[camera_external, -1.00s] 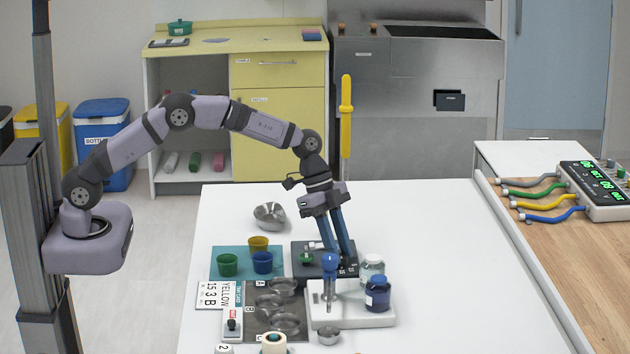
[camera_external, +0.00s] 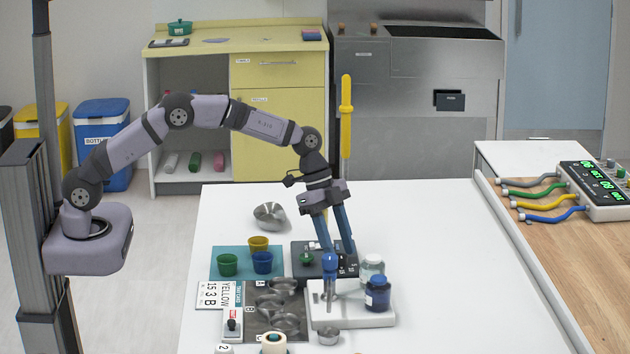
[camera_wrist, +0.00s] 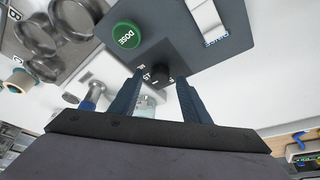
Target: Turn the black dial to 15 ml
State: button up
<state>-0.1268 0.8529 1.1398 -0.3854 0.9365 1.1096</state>
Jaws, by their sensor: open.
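The black dial (camera_wrist: 162,74) sits on the dark grey dispenser panel (camera_wrist: 215,62), with small white scale marks beside it in the wrist view; I cannot read its setting. A green DOSE button (camera_wrist: 126,35) is on the same panel. In the external view the panel (camera_external: 302,272) is on the white table, and the dial is largely hidden near my fingers. My gripper (camera_external: 336,253) points down over the panel. In the wrist view my gripper (camera_wrist: 157,84) is open, its two blue fingers to either side of the dial. I cannot tell whether they touch it.
A white stand (camera_external: 350,317) with a blue-topped post and two jars (camera_external: 377,294) is close in front of the panel. Green, blue and yellow cups (camera_external: 228,264) stand on a teal mat to the left. Clear table (camera_external: 430,230) lies to the right.

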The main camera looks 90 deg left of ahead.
jog(key=b+v, duration=0.1)
jog(key=v, duration=0.5)
jog(key=shift+r, duration=0.4)
jog(key=shift+s+a, duration=0.1)
jog(key=shift+s, duration=0.05)
jog(key=s+d+f+n+g+y+p, duration=0.1)
jog(key=s+n, duration=0.3)
jog(key=s, duration=1.4)
jog(key=s+f+n+g+y+p, duration=0.2)
jog(key=s+n, duration=0.3)
jog(key=s, duration=1.3)
jog(key=shift+d+p, duration=0.4)
jog(key=shift+p, duration=0.3)
jog(key=shift+o, duration=0.4)
jog(key=shift+s, duration=0.1)
